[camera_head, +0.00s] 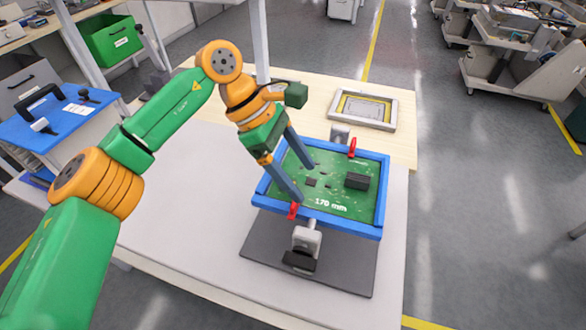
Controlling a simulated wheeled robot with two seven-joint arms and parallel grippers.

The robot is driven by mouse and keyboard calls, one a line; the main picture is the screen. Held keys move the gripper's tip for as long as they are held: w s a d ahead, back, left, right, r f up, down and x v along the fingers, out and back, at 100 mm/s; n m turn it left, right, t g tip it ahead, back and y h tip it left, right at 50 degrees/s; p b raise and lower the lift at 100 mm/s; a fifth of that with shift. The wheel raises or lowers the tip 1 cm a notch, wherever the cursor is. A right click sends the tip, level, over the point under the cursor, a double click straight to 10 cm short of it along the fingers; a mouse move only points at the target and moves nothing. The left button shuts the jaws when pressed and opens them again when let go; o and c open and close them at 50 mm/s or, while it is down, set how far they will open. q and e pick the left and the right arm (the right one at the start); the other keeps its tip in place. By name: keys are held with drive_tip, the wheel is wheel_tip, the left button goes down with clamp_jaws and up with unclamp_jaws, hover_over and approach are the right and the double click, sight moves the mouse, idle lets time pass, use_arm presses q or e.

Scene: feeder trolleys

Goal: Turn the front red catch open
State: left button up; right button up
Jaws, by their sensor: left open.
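The front red catch (293,211) sits at the near rim of a blue frame (340,226). The frame holds a green circuit board (335,188) marked "170 mm". A second red catch (352,147) stands at the far rim. My left gripper (305,184) is open, its two grey fingers pointing down over the left part of the board. Its nearer fingertip appears close to the front catch; I cannot tell whether they touch. Nothing shows between the fingers. My right gripper is not in view.
The frame is on a fixture with a dark grey base plate (265,262) and a metal clamp (305,240) at the front. A framed panel (363,109) lies behind on the wooden surface. The pale tabletop (185,220) to the left is clear.

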sight(295, 204)
use_arm(q)
drive_tip(key=a+y, duration=0.1)
drive_tip(key=a, duration=0.1)
drive_tip(key=w+a+y, duration=0.1)
drive_tip(key=shift+a+f, duration=0.1)
drive_tip(key=shift+a, duration=0.3)
drive_tip(key=d+f, duration=0.1)
drive_tip(key=s+f+p, duration=0.1)
drive_tip(key=f, duration=0.1)
drive_tip(key=s+d+f+p, duration=0.1)
drive_tip(key=shift+d+f, duration=0.3)
drive_tip(key=shift+f, duration=0.1)
drive_tip(key=shift+w+f, duration=0.15)
drive_tip(key=shift+f, duration=0.2)
drive_tip(key=shift+r, duration=0.1)
drive_tip(key=c, duration=0.6)
clamp_jaws()
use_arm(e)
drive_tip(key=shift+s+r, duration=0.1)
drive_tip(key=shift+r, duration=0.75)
